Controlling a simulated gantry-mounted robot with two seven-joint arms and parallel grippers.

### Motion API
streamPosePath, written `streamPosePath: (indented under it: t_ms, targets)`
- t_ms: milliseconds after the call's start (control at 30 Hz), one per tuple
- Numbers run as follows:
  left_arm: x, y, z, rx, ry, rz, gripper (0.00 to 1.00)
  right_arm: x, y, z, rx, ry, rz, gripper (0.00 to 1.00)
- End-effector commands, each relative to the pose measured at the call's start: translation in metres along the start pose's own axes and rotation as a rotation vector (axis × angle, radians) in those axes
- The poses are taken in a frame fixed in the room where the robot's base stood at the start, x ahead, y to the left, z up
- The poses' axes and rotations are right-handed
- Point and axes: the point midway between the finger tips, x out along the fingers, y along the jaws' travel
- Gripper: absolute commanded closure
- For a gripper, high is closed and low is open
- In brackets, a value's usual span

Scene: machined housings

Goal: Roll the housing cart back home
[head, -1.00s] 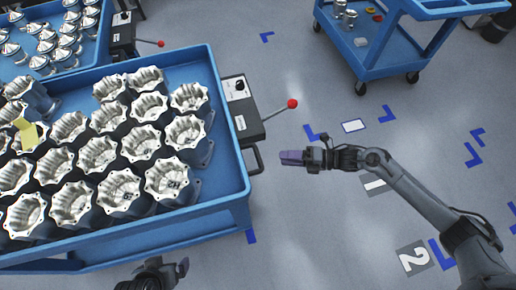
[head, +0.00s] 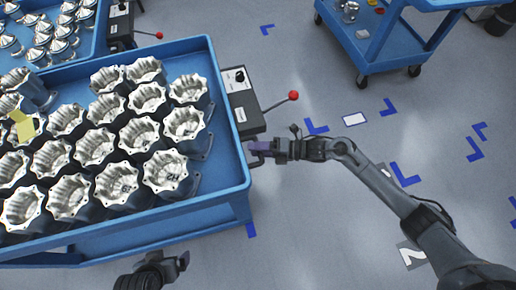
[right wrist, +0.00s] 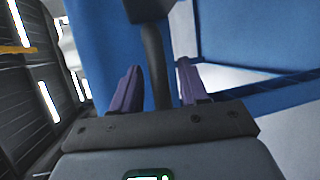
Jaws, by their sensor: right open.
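The blue housing cart (head: 150,223) stands at the left of the head view, its top filled with rows of dark housings with bright machined rims. A black control box (head: 243,97) with a red-knobbed lever (head: 292,96) is on its right side. My right gripper (head: 259,151) is at the cart's dark handle below that box. In the right wrist view the handle bar (right wrist: 155,65) stands between the two purple fingers (right wrist: 155,92), which are open with gaps either side. My left gripper (head: 178,263) is at the bottom edge, near the cart's front side; its jaw opening is unclear.
Another blue cart (head: 75,22) with shiny parts stands behind at the upper left, with its own lever. A blue trolley (head: 390,58) stands at the upper right. Grey floor with blue corner marks (head: 405,174) and number plates lies clear between them.

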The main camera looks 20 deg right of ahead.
Motion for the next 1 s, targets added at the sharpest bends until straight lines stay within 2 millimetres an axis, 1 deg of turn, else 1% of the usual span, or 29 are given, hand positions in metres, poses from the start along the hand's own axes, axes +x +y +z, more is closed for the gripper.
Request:
streamPosePath:
  t_ms: [233, 267, 533, 567, 867, 1000]
  targets:
    - [-0.0002, 0.0001, -0.0001, 0.0, 0.001, 0.0, 0.0, 0.0007, 0.0, -0.0001, 0.0, 0.0, 0.0, 0.56]
    - [-0.0003, 0.0001, -0.0001, 0.0, 0.001, 0.0, 0.0, 0.0007, 0.0, -0.0001, 0.0, 0.0, 0.0, 0.57]
    - [-0.0004, 0.0001, -0.0001, 0.0, 0.001, 0.0, 0.0, 0.0005, 0.0, 0.0, 0.0, 0.0, 0.0, 0.99]
    - [-0.0004, 0.0001, -0.0001, 0.0, 0.001, 0.0, 0.0, 0.0005, 0.0, -0.0001, 0.0, 0.0, 0.0, 1.0]
    - [-0.0005, 0.0001, -0.0002, 0.0, 0.001, 0.0, 0.0, 0.0009, 0.0002, -0.0004, 0.0, 0.0, 0.0, 1.0]
    - [-0.0008, 0.0001, -0.0002, 0.0, 0.001, 0.0, 0.0, 0.0053, 0.0017, -0.0027, 0.0, -0.004, 0.002, 1.0]
